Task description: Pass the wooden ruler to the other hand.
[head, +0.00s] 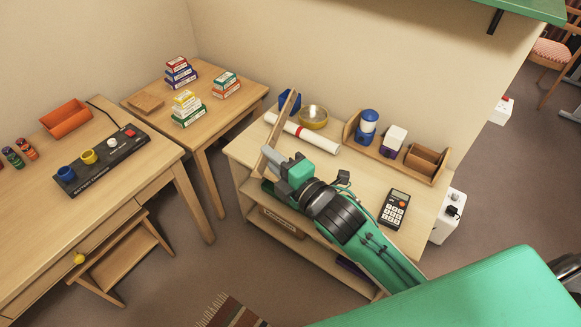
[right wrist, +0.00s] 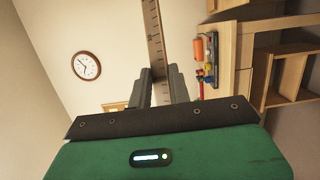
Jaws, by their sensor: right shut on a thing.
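The wooden ruler (head: 272,142) is a long pale strip standing tilted above the left end of the low bookcase top. My right gripper (head: 275,166) reaches in from the lower right and is shut on its lower part. In the right wrist view the ruler (right wrist: 154,40), with scale marks along it, runs up and away from between the two grey fingers of the gripper (right wrist: 160,88). My left gripper is in neither view.
Small boxes (head: 187,108) stand on the side table. A desk (head: 112,190) with a control box (head: 103,160) is at left.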

